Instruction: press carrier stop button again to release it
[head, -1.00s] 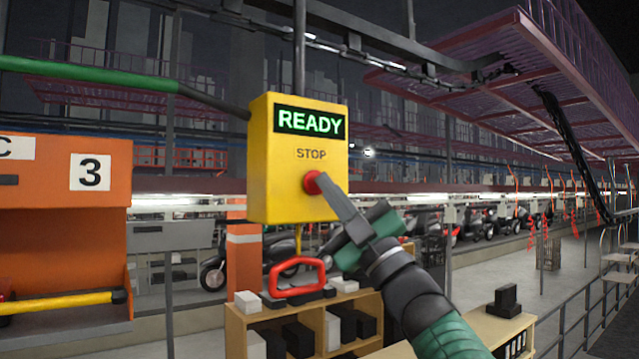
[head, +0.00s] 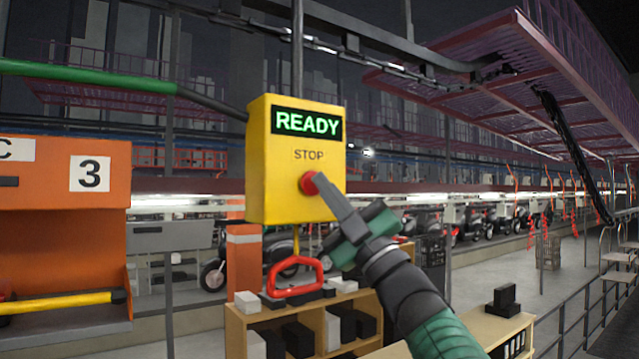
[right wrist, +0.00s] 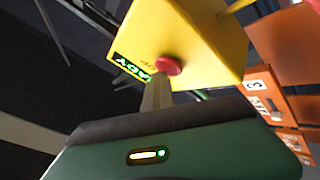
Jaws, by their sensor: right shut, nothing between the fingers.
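A yellow control box (head: 265,170) hangs in the middle of the head view, with a lit green READY display (head: 306,123) and the word STOP below it. The red stop button (head: 307,184) is on its front, under that word. My right gripper (head: 320,184) is shut and empty, its fingertips at the button's right edge. In the right wrist view the shut fingers (right wrist: 157,97) point at the red button (right wrist: 168,65) and overlap its lower edge; whether it is pushed in I cannot tell. My left gripper is not in view.
A red handle (head: 293,277) hangs under the box. An orange unit (head: 95,225) marked 3 stands at left, and a green bar (head: 90,72) runs above it. A wooden shelf (head: 236,328) with dark boxes is below. Railings and motorbikes lie behind at right.

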